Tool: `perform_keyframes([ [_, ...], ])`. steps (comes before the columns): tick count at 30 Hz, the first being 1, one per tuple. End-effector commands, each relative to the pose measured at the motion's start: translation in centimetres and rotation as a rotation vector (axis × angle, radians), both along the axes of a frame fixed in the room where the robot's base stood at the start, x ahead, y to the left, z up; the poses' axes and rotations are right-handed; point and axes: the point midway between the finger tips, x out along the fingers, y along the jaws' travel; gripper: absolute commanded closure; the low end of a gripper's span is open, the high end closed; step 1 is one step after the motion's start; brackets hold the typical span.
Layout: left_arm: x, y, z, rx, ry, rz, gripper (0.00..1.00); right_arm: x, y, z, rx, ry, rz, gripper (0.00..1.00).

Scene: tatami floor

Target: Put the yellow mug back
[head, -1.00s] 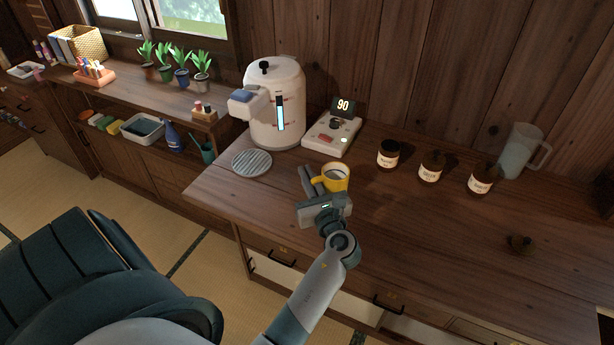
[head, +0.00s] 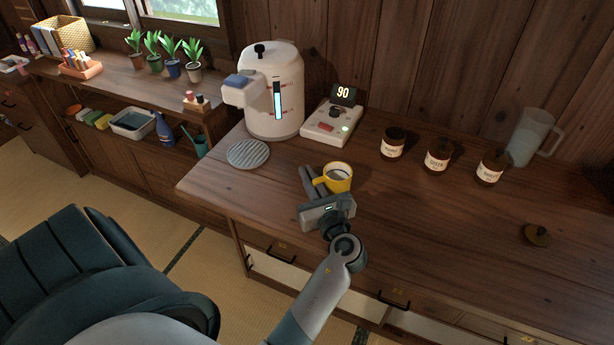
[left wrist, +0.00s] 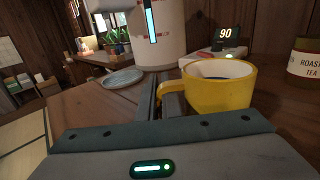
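The yellow mug (head: 338,184) is upright over the wooden counter, right of the round grey ribbed mat (head: 248,154). Its inside looks grey-blue. The fingers partly hide the handle. I cannot tell whether the mug's base touches the counter. The mat also shows in the left wrist view (left wrist: 124,78). My right gripper is not in view.
The white dispenser (head: 284,128) stands behind the mat, beside a control box (head: 331,124) reading 90. Dark labelled jars (head: 437,156), a clear pitcher (head: 528,138) and a small brown lid (head: 537,235) are farther right. The counter's front middle is clear.

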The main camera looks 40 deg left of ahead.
Motion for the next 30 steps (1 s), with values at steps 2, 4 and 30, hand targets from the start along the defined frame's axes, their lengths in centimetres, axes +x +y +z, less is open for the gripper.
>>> perform_keyframes([
  [2, -0.02, -0.05, 0.04, 0.000, -0.001, 0.000, 1.00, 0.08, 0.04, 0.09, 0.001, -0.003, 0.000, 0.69],
  [4, -0.01, -0.04, 0.07, 0.000, -0.001, 0.000, 1.00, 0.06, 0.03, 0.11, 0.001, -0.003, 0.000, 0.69],
  [30, 0.01, 0.08, 0.05, 0.001, 0.001, 0.000, 0.76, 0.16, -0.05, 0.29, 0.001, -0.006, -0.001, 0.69],
])
